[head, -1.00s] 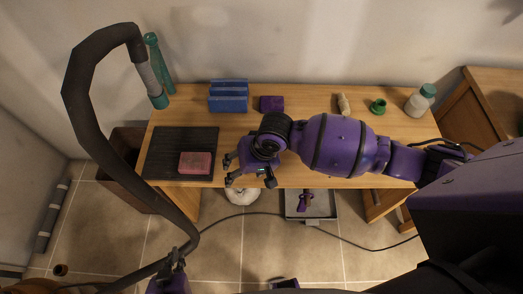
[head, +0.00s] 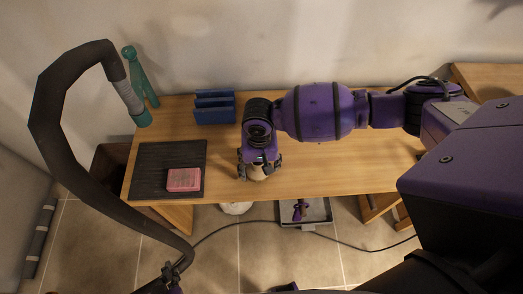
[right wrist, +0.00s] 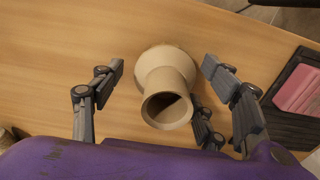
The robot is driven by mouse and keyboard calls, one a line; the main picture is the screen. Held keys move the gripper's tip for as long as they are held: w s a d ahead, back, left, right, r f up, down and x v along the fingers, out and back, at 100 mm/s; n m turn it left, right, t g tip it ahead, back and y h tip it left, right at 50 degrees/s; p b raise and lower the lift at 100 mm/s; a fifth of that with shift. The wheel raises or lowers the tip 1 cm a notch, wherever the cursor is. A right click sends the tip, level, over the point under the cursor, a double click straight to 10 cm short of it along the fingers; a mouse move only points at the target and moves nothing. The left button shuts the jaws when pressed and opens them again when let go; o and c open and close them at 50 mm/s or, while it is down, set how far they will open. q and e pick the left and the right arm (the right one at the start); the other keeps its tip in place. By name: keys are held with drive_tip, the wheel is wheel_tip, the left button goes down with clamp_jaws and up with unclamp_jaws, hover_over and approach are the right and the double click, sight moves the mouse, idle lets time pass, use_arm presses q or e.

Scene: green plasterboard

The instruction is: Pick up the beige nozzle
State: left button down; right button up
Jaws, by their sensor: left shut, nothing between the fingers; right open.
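The beige nozzle (right wrist: 166,84) stands on the wooden table, a flared base with a hollow round neck facing the right wrist camera. In the head view a small part of the beige nozzle (head: 257,173) shows under my right gripper (head: 260,165); the rest is hidden. In the right wrist view my right gripper (right wrist: 164,72) is open, with its fingers spread on either side of the nozzle and visible gaps between. My left gripper (head: 173,267) is shut at the bottom left, near the dark hose, with nothing visible between its fingers.
A pink block (head: 184,180) lies on a black mat (head: 150,160) at the table's left. A blue rack (head: 214,108) stands at the back. A thick dark hose (head: 50,110) arches at the left, beside a teal tool (head: 140,75).

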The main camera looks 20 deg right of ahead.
drive_tip(key=shift+w+f, duration=0.15)
drive_tip(key=shift+f, duration=0.7)
drive_tip(key=shift+r, duration=0.1)
drive_tip(key=shift+c, duration=0.5)
drive_tip(key=c, duration=1.1)
